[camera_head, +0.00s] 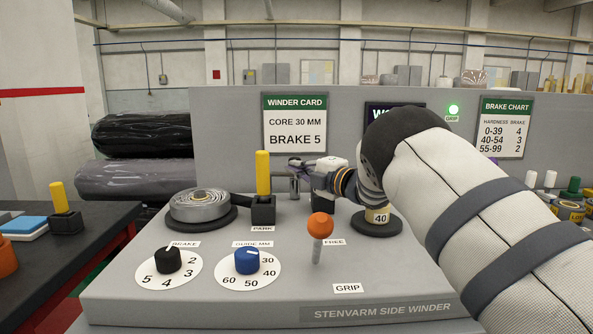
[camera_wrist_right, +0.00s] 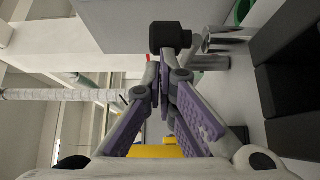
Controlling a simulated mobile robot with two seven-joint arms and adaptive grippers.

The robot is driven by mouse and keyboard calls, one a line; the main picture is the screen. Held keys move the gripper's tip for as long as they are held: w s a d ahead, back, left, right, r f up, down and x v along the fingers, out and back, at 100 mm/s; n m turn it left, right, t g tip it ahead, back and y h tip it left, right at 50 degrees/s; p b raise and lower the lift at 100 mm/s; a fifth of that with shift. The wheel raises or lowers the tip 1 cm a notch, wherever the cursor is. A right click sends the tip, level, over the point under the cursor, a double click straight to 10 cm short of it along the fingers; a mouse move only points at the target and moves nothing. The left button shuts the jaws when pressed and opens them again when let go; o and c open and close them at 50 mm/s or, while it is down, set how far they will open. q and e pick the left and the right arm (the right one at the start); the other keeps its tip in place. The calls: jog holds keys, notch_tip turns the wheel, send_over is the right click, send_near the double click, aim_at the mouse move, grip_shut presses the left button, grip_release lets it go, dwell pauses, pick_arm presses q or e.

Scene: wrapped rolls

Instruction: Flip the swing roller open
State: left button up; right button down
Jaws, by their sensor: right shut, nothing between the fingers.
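My right gripper (camera_head: 300,164) reaches in from the right over the grey winder, its purple-padded fingers closed with nothing between them. A short metal post (camera_head: 294,187), possibly the swing roller, stands just below the fingertips. In the right wrist view the closed fingers (camera_wrist_right: 164,78) point at a dark block (camera_wrist_right: 170,36), with a metal cylinder (camera_wrist_right: 210,62) beside it. I cannot tell if they touch. Most of the swing roller's arm is hidden or unclear. A grey wrapped roll (camera_head: 200,204) lies on a dark disc at the left. My left gripper is not in view.
A yellow peg (camera_head: 262,174) stands in its black PARK holder left of the gripper. An orange-knobbed lever (camera_head: 320,226) stands in front, between FREE and GRIP labels. A core marked 40 (camera_head: 377,216) sits under my right wrist. The green GRIP lamp (camera_head: 453,109) is lit.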

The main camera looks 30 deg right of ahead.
jog(key=shift+d, duration=0.15)
dwell(0.4)
jog(key=s+d, duration=0.1)
jog(key=s, duration=1.1)
jog(key=shift+d, duration=0.25)
jog(key=shift+w+r, duration=0.1)
